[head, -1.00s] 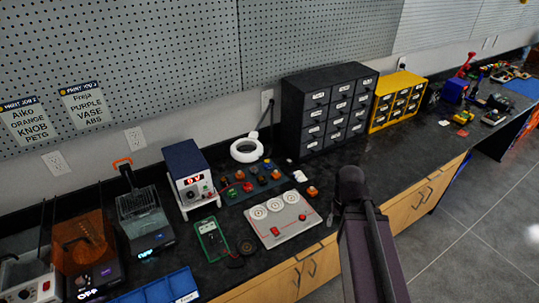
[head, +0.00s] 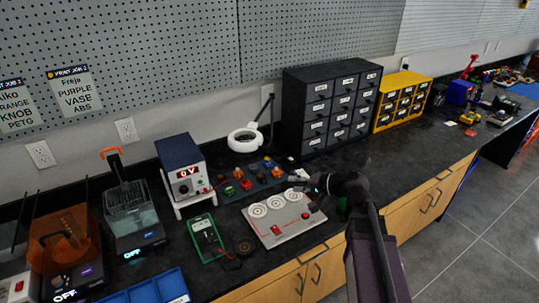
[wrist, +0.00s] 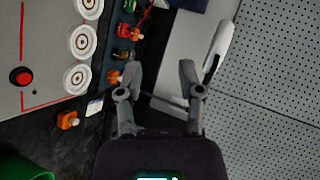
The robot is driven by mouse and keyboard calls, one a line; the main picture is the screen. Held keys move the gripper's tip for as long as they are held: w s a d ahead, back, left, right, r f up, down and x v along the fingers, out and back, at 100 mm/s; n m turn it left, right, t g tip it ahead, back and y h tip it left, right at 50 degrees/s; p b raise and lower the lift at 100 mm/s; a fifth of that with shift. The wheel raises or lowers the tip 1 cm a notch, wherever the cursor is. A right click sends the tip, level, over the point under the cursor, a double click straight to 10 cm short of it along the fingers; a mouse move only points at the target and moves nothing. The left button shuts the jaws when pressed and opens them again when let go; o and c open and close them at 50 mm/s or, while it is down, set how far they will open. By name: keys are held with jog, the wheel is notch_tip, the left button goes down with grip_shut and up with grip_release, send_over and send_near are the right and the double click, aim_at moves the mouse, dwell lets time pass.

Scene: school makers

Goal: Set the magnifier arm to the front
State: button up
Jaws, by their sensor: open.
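The magnifier is a white ring head (head: 245,139) on a thin dark arm near the wall, left of the black drawer cabinet. In the wrist view a white, edge-on shape, apparently the magnifier head (wrist: 219,47), lies up and right of my fingers. My gripper (wrist: 160,75) is open, with nothing between its fingers. In the head view my gripper (head: 310,190) is small and dark, near the right edge of the light-grey panel, in front of and to the right of the magnifier. It appears apart from the magnifier.
The grey panel with round targets (head: 285,218) and a blue strip with coloured knobs (head: 233,192) lie on the bench below the magnifier. A power supply (head: 184,172) stands left. The black drawer cabinet (head: 300,108) and yellow drawers (head: 383,118) stand right. Pegboard covers the wall.

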aim_at(269, 143)
jog(key=w+d+r+m+t+y+b, duration=0.2)
jog(key=w+r+m+t+y+b, duration=0.1)
jog(key=w+m+t+b, duration=0.1)
jog(key=shift+w+r+m+t+y+b, duration=0.25)
jog(key=shift+w+m+t+y+b, duration=0.25)
jog(key=shift+w+t, duration=0.4)
jog(key=shift+a, duration=0.1)
jog(key=p+x, duration=0.2)
jog(key=x, duration=1.1)
jog(key=shift+w+a, duration=0.15)
jog(key=shift+a, duration=0.2)
grip_shut()
